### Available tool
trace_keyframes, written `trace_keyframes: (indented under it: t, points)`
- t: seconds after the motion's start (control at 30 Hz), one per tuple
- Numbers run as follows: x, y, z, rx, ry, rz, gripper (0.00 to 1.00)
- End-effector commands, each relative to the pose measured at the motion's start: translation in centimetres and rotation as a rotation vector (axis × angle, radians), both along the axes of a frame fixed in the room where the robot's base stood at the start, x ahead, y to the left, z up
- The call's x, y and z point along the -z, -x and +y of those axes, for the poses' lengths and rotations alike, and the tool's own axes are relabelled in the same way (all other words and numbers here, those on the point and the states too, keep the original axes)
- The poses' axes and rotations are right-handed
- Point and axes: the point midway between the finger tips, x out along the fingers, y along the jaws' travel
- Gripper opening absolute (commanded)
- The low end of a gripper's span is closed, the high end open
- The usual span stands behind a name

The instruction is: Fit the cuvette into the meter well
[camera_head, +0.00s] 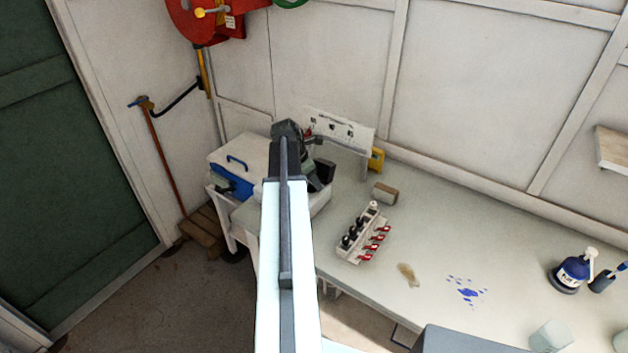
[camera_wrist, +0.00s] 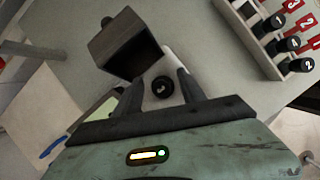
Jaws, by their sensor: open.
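In the wrist view, a black round cap with a pale mark, the top of a cuvette (camera_wrist: 162,90), shows between the two fingers of my gripper (camera_wrist: 160,82). The fingers are apart, one on each side of the cap. The cap sits against the white top of the meter (camera_wrist: 154,103); the cuvette's body below it is hidden, so I cannot tell how deep it sits. A dark hollow box, seemingly the meter's raised lid (camera_wrist: 117,43), stands just beyond the cap. In the head view, my gripper (camera_head: 305,165) is over the meter (camera_head: 322,203), mostly hidden by my arm.
A white rack (camera_head: 350,257) with several black-capped cuvettes and red tags stands right of the meter. A small brown block (camera_head: 384,194) lies behind it. Blue spots (camera_head: 468,291) mark the bench, otherwise clear there.

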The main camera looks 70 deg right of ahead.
Motion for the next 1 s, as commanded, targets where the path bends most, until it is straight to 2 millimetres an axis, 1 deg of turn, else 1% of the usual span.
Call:
trace_keyframes:
  t: [0.03,0.2,0.33,0.4,0.57,1.0]
  points:
    - [-1.4,-0.2,0.2,-0.001,0.000,0.000,0.48]
    - [-4.6,-1.0,1.2,-0.001,0.000,0.000,0.48]
    - [-6.2,-1.5,1.7,-0.001,0.000,0.000,0.48]
    - [-6.4,-1.6,1.9,0.000,0.000,0.000,0.48]
    - [-6.1,-1.7,1.9,0.000,0.000,0.000,0.48]
    - [-6.1,-1.7,1.9,0.000,0.000,0.000,0.48]
